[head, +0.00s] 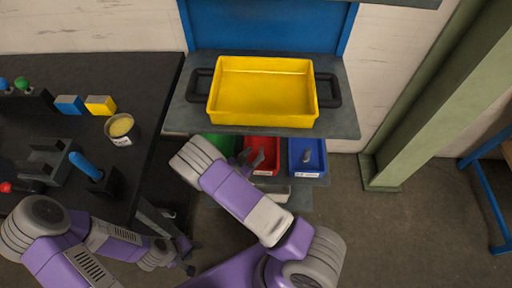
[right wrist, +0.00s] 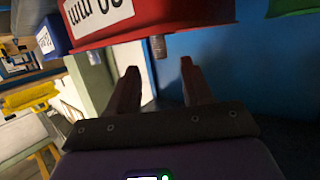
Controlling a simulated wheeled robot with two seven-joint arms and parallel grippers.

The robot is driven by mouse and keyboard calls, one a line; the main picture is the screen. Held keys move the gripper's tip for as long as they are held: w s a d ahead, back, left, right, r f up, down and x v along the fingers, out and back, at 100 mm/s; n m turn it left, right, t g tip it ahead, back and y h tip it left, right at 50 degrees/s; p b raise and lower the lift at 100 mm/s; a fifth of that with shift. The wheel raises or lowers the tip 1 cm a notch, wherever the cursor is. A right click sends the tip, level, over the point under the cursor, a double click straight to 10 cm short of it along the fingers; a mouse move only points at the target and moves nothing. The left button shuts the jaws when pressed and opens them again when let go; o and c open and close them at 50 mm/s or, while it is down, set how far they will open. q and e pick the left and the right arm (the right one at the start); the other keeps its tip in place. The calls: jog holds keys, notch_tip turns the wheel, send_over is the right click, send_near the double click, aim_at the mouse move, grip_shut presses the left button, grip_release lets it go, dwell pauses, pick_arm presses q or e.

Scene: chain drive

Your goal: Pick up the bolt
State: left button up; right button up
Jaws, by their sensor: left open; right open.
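The bolt (right wrist: 158,47) shows in the right wrist view as a short grey threaded shank at the rim of the red bin (right wrist: 150,22). That view looks upside down, so the shank appears to stick up past the rim; the rest of it is hidden by the bin. My right gripper (right wrist: 159,68) is open, with the bolt in line with the gap between its fingers and nothing held. In the head view my right gripper (head: 252,159) is over the red bin (head: 265,146), and the bolt cannot be made out. My left gripper (head: 187,256) is open and empty, low beside the black table.
A green bin (head: 218,142) and a blue bin (head: 318,146) with a small grey part flank the red bin. A yellow tray (head: 262,120) sits on the shelf (head: 345,122) above them. The black table (head: 130,65) holds several parts. A green column (head: 420,110) stands right.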

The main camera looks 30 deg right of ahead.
aim_at(260, 151)
jog(key=shift+d+f, duration=0.25)
jog(key=shift+d, duration=0.5)
jog(key=x, duration=0.1)
jog(key=b+x, duration=0.1)
jog(key=x, duration=0.1)
jog(key=b+x, duration=0.1)
jog(key=x, duration=0.1)
jog(key=shift+w+a+f, duration=0.25)
pick_arm(q)
jog(key=shift+s+f, duration=0.2)
jog(key=shift+f, duration=0.45)
jog(key=shift+s+f, duration=0.15)
jog(key=shift+f, duration=0.45)
pick_arm(e)
grip_shut()
